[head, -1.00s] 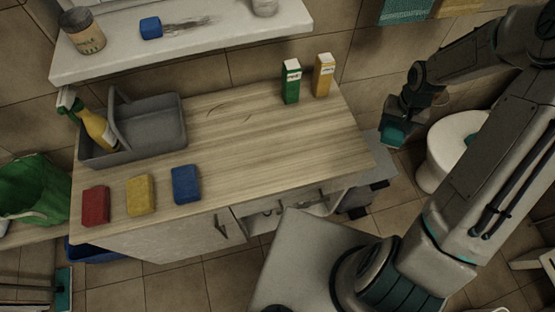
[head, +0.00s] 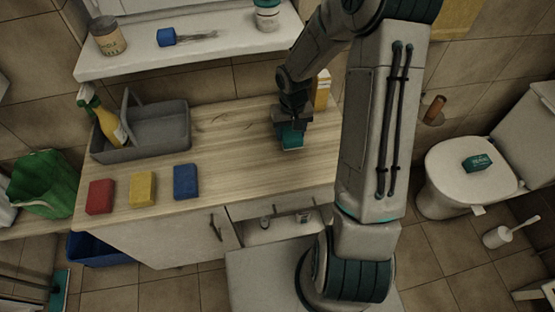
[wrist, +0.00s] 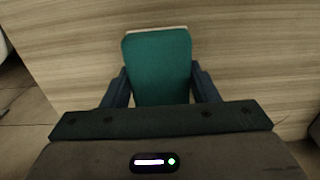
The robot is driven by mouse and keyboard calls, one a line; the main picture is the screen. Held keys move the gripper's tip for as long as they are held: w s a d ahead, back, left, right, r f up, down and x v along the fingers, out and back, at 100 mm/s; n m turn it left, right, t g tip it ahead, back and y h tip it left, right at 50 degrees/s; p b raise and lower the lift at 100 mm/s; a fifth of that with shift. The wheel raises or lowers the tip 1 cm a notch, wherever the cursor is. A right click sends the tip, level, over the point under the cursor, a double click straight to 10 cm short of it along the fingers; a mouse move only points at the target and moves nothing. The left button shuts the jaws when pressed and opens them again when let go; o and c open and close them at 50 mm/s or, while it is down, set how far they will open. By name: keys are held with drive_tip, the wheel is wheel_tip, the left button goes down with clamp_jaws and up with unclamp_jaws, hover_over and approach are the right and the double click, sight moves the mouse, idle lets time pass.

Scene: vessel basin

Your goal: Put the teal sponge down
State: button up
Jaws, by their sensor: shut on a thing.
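The teal sponge (head: 291,140) is at the right part of the wooden counter (head: 235,150) in the head view. In the wrist view the sponge (wrist: 158,62) fills the space between the fingers, with a pale strip along its far edge. My gripper (head: 290,127) points down and is shut on the sponge. It also shows in the wrist view (wrist: 160,88), one finger on each side. Wood grain lies beyond and below the sponge; whether the sponge touches the counter I cannot tell.
Red (head: 99,197), yellow (head: 142,189) and blue (head: 185,181) sponges lie in a row at the counter's front left. A grey caddy (head: 160,140) with a spray bottle (head: 105,122) stands behind. A yellow carton (head: 322,90) stands close behind my gripper. The counter's middle is clear.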

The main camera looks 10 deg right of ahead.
drive_tip(key=s+d+r, duration=0.3)
drive_tip(key=s+r, duration=0.1)
drive_tip(key=s, duration=0.3)
drive_tip(key=s+d+r, duration=0.3)
drive_tip(key=s+r, duration=0.1)
drive_tip(key=s, duration=0.3)
hover_over(290, 158)
wheel_tip(290, 158, down, 6)
drive_tip(key=shift+s+f, duration=0.1)
drive_tip(key=shift+f, duration=2.2)
drive_tip(key=shift+f, duration=0.2)
drive_tip(key=o, duration=0.9)
drive_tip(key=shift+r, duration=0.1)
